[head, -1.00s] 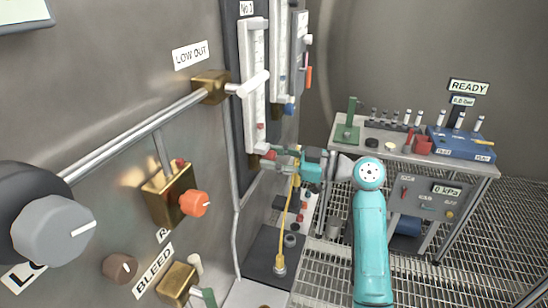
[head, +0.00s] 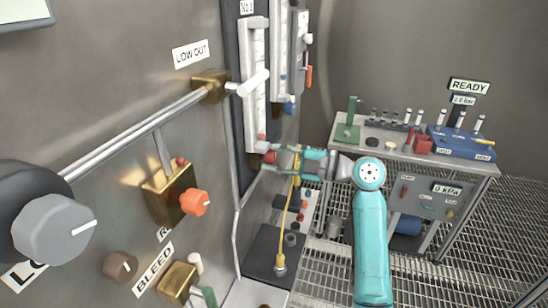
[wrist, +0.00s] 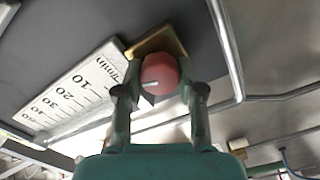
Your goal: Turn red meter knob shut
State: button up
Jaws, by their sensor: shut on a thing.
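The red meter knob (wrist: 160,75) sits on a brass block (wrist: 158,43) at the foot of the flow meter. In the wrist view it lies between the two fingers of my gripper (wrist: 160,84), which is shut on it. A white pointer line shows on its face, aimed toward the lower left. In the head view my gripper (head: 286,160) reaches left to the knob (head: 269,157), which the fingers partly cover. The flow meter (head: 256,92) has a white frame and clear tube; its scale (wrist: 75,88) shows in the wrist view.
A second meter (head: 281,55) with a blue knob (head: 289,106) stands just behind. An orange knob (head: 194,202) and a pipe (head: 140,133) stand out from the panel nearer me. A bench (head: 480,170) with a blue box (head: 460,145) stands at right. A yellow hose (head: 287,220) hangs below my gripper.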

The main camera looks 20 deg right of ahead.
jog(key=shift+n, duration=0.3)
jog(key=o, duration=1.1)
jog(key=shift+o, duration=0.2)
jog(key=v, duration=1.2)
